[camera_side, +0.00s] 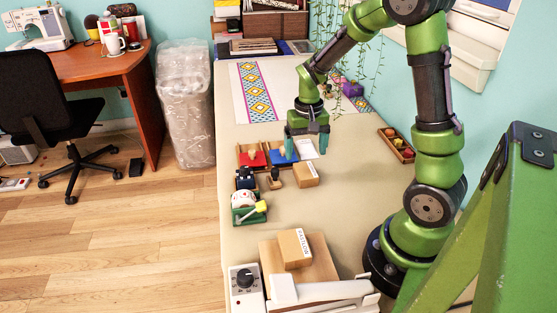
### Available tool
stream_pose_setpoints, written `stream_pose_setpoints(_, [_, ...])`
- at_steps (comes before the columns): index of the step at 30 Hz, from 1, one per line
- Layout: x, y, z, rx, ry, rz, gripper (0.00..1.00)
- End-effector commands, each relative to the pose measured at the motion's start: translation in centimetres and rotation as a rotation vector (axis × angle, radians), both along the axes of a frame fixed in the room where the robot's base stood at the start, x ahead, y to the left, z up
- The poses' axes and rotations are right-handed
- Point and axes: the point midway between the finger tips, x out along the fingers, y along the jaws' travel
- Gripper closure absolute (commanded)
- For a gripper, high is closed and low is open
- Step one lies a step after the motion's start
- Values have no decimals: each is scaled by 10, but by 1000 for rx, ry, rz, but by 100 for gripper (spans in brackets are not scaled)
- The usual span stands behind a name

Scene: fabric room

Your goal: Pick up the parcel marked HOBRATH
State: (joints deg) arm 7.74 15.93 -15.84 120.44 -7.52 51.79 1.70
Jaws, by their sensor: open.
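A brown cardboard parcel (304,177) with a small white label lies on the beige table just below my gripper in the picture. A second brown parcel (293,252) lies on a flat wooden board (268,262) nearer the camera. Its white label carries dark lettering running along its length. Both labels are too small to read surely, so I cannot tell which parcel is marked HOBRATH. My gripper (307,153) has teal fingers, spread apart, pointing down above the table and holding nothing. A white flat item (307,148) shows between the fingers, partly hidden.
Red (252,156) and blue (284,155) trays stand left of my gripper. Small dark items (245,178) and a green-and-white object (247,207) stand below them. A white dial box (245,283) sits at the front. A wooden tray (396,145) of round items lies right.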

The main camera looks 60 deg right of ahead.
Motion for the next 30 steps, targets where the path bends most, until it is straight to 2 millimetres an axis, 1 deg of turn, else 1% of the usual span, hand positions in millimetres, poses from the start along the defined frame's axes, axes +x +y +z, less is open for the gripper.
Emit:
stream_pose_setpoints(1, [-1,0,-7,1,4,0,13])
stream_pose_setpoints(8, [-1,1,-23,1,2,0,13])
stream_pose_setpoints(12, [-4,1,-44,1,4,-1,13])
stream_pose_setpoints(16, [-4,1,-61,0,3,0,13])
stream_pose_setpoints(20, [-4,1,-68,0,0,1,13])
stream_pose_setpoints(26, [-4,1,-68,0,-1,1,13])
stream_pose_setpoints(30, [-4,1,-68,0,-1,1,34])
